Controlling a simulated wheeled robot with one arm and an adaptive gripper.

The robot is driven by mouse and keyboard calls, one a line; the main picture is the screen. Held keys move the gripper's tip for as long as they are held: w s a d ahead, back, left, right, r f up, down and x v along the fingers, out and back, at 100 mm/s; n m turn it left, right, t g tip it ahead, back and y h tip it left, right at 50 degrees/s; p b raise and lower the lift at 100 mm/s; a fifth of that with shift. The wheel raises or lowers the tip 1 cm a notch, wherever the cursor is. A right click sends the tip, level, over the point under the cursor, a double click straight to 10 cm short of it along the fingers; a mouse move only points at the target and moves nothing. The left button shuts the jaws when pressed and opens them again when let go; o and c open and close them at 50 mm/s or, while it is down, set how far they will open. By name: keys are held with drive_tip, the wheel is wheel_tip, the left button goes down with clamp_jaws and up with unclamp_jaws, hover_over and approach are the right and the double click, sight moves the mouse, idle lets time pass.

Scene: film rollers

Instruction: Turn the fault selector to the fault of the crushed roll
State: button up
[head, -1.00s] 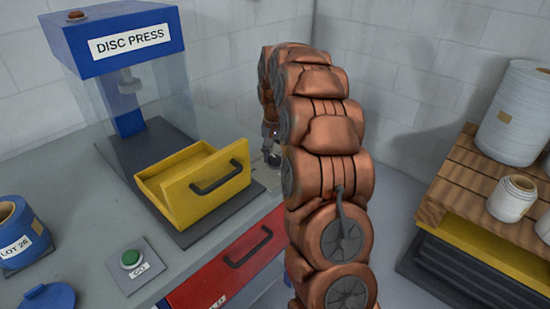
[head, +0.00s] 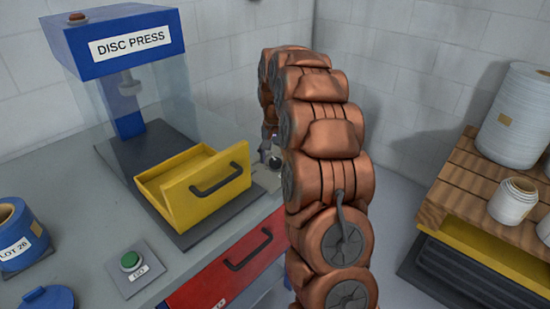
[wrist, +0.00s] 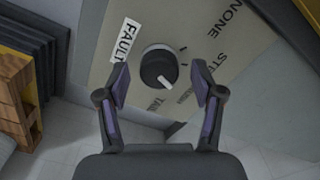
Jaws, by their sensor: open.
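The fault selector is a round black knob (wrist: 157,68) with a white pointer line, on a beige plate with a FAULT label (wrist: 125,41). The pointer aims down and slightly right in the wrist view. NONE (wrist: 224,20) is printed at the upper right; other words, one starting STE, are partly hidden by my right finger or too small to read. My gripper (wrist: 160,72) is open, with a finger on each side of the knob and visible gaps. In the head view my gripper (head: 271,152) is partly hidden by my arm.
The disc press (head: 125,40) has a yellow drawer (head: 190,185) beside the selector. A GO button (head: 131,261), a red drawer (head: 235,262) and a LOT 26 container (head: 20,240) are nearer. White rolls (head: 513,200) stand on a wooden pallet (head: 460,180) at right; I cannot tell any crushing.

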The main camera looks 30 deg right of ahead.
sight(275, 160)
wheel_tip(275, 160, up, 12)
idle(0.9)
idle(0.3)
idle(0.4)
